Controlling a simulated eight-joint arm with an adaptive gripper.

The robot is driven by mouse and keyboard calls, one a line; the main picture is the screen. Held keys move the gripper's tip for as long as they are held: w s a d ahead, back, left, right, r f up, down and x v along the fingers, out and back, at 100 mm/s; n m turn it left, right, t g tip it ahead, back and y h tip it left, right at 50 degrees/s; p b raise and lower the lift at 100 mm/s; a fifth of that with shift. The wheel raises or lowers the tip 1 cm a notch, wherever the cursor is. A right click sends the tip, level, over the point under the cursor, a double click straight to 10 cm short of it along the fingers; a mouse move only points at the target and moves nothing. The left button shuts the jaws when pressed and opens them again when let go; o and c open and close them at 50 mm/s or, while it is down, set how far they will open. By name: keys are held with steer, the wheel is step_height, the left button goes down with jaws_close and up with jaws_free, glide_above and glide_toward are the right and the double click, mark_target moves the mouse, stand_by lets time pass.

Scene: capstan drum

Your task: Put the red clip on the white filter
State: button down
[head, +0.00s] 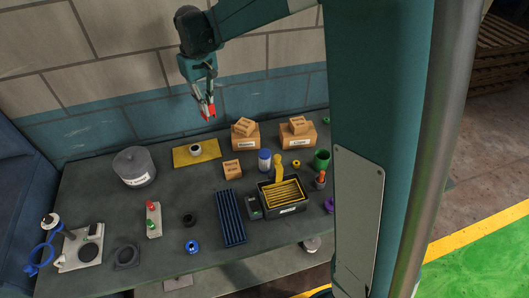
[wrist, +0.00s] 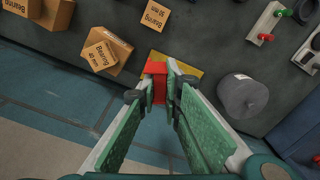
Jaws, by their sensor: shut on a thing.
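My gripper (head: 207,109) is raised above the back of the table, in front of the wall. It is shut on the red clip (wrist: 155,82), which sits between the fingertips in the wrist view. The red of the clip also shows at the fingertips in the head view. A short white cylinder with a dark round top, which looks like the white filter (head: 196,150), stands on a yellow mat (head: 182,157) below the gripper, apart from the clip. In the wrist view the clip and fingers cover part of the yellow mat (wrist: 188,67), and the filter is hidden.
A grey lidded pot (head: 133,168) stands left of the mat. Several cardboard boxes (head: 245,140) stand to the right. A blue-and-white bottle (head: 265,161), a black tray with yellow slats (head: 281,193) and a dark slotted rack (head: 230,218) are nearer the front.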

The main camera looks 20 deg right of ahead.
steer(key=s+d+m, duration=0.2)
steer(key=s+d, duration=0.1)
steer(key=d, duration=0.3)
steer(key=s+d+f+m+p, duration=0.1)
steer(key=s+d, duration=0.2)
steer(key=d, duration=0.4)
steer(key=s+d+m, duration=0.2)
steer(key=s+d, duration=0.2)
steer(key=d, duration=0.2)
glide_above(265, 152)
step_height(265, 152, down, 5)
steer(key=shift+s+a+f, duration=0.1)
steer(key=shift+f, duration=2.9)
steer(key=shift+f, duration=0.1)
steer(key=shift+f, duration=2)
steer(key=shift+f, duration=0.1)
